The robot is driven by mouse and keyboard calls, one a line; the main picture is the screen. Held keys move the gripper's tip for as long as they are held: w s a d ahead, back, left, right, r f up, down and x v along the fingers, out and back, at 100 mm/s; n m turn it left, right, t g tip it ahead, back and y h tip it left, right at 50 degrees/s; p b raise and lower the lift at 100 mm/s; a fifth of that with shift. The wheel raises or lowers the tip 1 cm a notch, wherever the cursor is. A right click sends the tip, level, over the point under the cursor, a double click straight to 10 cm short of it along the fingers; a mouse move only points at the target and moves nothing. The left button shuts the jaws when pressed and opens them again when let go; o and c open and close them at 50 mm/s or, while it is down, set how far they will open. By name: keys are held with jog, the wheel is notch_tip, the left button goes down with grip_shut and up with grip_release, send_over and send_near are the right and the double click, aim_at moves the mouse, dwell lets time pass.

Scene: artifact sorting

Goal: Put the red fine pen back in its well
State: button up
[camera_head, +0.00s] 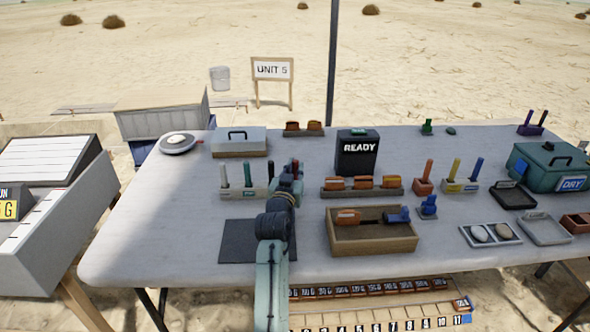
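My gripper (291,174) is at the right end of this holder, and my arm hides part of that end. A small red upright piece (296,166) shows right at the gripper's tip; it may be the red fine pen. I cannot tell whether the fingers are closed on it, or whether its lower end is in a well.
A dark mat (243,241) lies in front of the holder. A rack of orange-brown blocks (362,190) and a wooden tray (373,246) stand to the right. A lidded box (239,150) and the black READY box (357,160) stand behind.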

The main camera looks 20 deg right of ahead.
jog(key=o, duration=0.5)
jog(key=shift+r+p, duration=0.25)
jog(key=shift+p, duration=0.1)
jog(key=b+v, duration=0.1)
jog(key=v, duration=0.4)
jog(key=b+v, duration=0.2)
jog(key=v, duration=0.3)
jog(key=shift+s+a+f, duration=0.25)
jog(key=shift+s, duration=0.05)
jog(key=shift+s+a+r, duration=0.1)
jog(key=shift+s+a, duration=0.2)
jog(key=shift+s, duration=0.25)
